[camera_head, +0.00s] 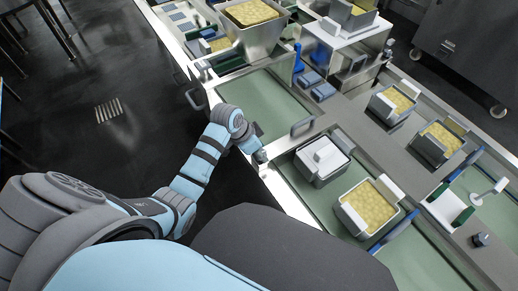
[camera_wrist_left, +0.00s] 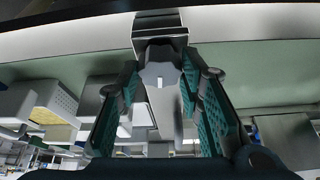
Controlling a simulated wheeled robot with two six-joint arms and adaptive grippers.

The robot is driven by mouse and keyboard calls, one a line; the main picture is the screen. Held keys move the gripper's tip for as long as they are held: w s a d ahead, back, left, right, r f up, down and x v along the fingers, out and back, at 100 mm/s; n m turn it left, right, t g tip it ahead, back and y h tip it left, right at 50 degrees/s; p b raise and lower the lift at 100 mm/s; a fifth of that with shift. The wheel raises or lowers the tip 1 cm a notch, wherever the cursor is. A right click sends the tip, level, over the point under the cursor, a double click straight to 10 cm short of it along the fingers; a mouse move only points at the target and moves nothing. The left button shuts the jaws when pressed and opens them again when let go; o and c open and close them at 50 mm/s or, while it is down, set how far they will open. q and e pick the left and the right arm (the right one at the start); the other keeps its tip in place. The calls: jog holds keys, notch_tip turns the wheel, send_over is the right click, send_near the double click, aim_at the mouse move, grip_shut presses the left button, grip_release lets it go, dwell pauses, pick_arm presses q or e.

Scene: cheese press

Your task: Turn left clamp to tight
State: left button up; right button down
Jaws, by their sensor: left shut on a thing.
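My left arm comes in from the left in the head view. Its gripper (camera_head: 257,150) is at the near edge of the press table (camera_head: 291,203), low beside the green surface. In the left wrist view, the left clamp (camera_wrist_left: 158,72) is a grey lobed knob with a light shaft, below a dark metal bracket. The teal-padded fingers of my left gripper (camera_wrist_left: 163,76) stand on both sides of it, shut on it. In the head view the clamp is mostly hidden by the gripper. My right gripper is not in view.
A lidded metal mould (camera_head: 322,160) and an open mould of yellow curd (camera_head: 369,208) stand on the table to the right. A large curd-filled bin (camera_head: 251,40) stands farther back. Dark floor (camera_head: 110,75) lies open at left. Handles stick out along the table.

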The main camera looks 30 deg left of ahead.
pick_arm(q)
jog(key=shift+r+m+p, duration=0.2)
jog(key=shift+m+p, duration=0.35)
jog(key=shift+m, duration=0.05)
jog(key=shift+w+a+m+g+h+p, duration=0.1)
jog(key=shift+m+g+h+p, duration=0.35)
jog(key=shift+m, duration=0.45)
jog(key=m, duration=0.2)
jog(key=shift+w+f+m+g+h, duration=0.1)
jog(key=shift+f+m+g+h, duration=0.05)
jog(key=shift+m+g+h, duration=0.25)
jog(key=shift+m+g, duration=0.35)
jog(key=shift+m, duration=0.55)
jog(key=m+g+b, duration=0.1)
jog(key=m, duration=0.1)
jog(key=shift+w+f+m, duration=0.1)
jog(key=shift+m, duration=0.2)
jog(key=m+g+b, duration=0.1)
jog(key=m, duration=0.1)
jog(key=m+b, duration=0.1)
jog(key=m, duration=0.1)
jog(key=shift+w+m+g+b, duration=0.1)
jog(key=shift+m+g+b, duration=0.3)
jog(key=o, duration=1.1)
